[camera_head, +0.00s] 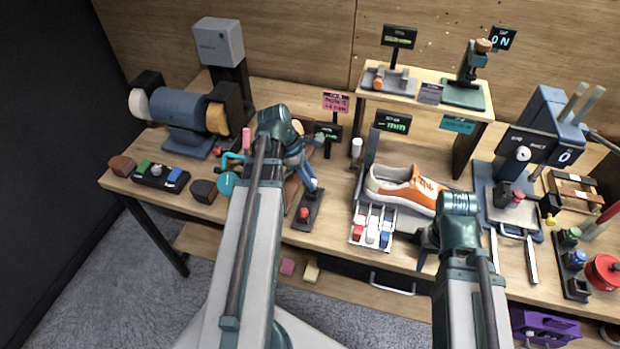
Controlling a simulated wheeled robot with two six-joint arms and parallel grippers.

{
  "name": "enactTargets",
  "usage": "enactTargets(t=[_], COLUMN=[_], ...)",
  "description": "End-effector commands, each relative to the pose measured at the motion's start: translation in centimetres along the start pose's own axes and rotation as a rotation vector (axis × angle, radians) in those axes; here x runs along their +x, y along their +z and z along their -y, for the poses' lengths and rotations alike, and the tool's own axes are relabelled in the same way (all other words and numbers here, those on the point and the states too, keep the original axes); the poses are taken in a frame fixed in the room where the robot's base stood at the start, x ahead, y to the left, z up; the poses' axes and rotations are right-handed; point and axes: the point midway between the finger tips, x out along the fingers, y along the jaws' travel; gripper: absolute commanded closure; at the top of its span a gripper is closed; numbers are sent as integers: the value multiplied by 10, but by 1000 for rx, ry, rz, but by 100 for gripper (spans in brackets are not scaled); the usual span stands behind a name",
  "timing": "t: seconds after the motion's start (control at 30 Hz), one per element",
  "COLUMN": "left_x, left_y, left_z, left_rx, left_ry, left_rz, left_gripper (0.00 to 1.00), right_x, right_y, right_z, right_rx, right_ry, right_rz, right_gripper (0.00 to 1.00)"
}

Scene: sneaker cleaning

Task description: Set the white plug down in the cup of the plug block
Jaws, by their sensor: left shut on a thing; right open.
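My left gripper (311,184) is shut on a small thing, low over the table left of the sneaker. The thing is mostly hidden by the fingers, and I cannot make out its shape; a pale patch shows at the fingertips. Just below the fingertips is a narrow dark block (305,213) with a red knob, which may be the plug block. Its far end is partly covered by the gripper, so I cannot see a cup or tell whether the held thing touches it. My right gripper (424,250) is open at the table's front edge, in front of the sneaker.
The orange and white sneaker (405,188) lies right of my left gripper. A tray (354,240) with red, white and blue pieces stands before it. A grinder (180,110) is at the left. A dark rack (572,285) with colored knobs is at the right.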

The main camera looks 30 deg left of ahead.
Motion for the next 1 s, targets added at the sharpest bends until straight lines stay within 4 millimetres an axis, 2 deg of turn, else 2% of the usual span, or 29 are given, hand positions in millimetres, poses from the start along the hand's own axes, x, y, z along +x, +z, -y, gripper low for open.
enactTargets(t=[0.7, 1.0], left_x=[0, 6], left_y=[0, -3], left_z=[0, 0], left_rx=[0, 0], left_ry=[0, 0], left_rz=[0, 0], left_gripper=[100, 100], right_x=[0, 7], right_y=[0, 0], right_z=[0, 1], right_rx=[0, 0], right_ry=[0, 0], right_rz=[0, 0], right_gripper=[50, 50])
